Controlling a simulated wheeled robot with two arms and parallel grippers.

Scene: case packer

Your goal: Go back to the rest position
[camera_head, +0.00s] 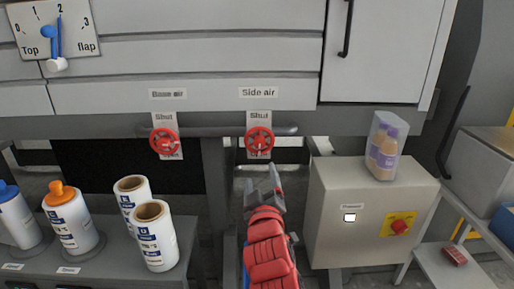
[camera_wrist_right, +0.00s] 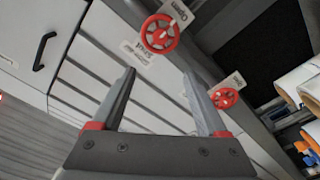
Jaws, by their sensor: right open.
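My right gripper (camera_head: 263,182) is open and empty, with its red arm reaching up from the bottom middle of the head view. It is just below the red Side air valve wheel (camera_head: 259,142) and apart from it. The right wrist view is turned over and shows the two open fingers (camera_wrist_right: 158,74) with nothing between them. The Side air wheel (camera_wrist_right: 159,35) is beyond the fingertips there, and the Base air wheel (camera_wrist_right: 224,98) is beside the right finger. The Base air wheel (camera_head: 164,142) is also in the head view, further left. My left gripper is not in view.
A grey control box (camera_head: 335,225) stands right of my right arm, with a bagged bottle pack (camera_head: 383,147) on top. Several white rolls and bottles stand on a dark shelf (camera_head: 105,272) at left. A pipe (camera_head: 210,131) runs behind the wheels. A dial (camera_head: 56,29) is at upper left.

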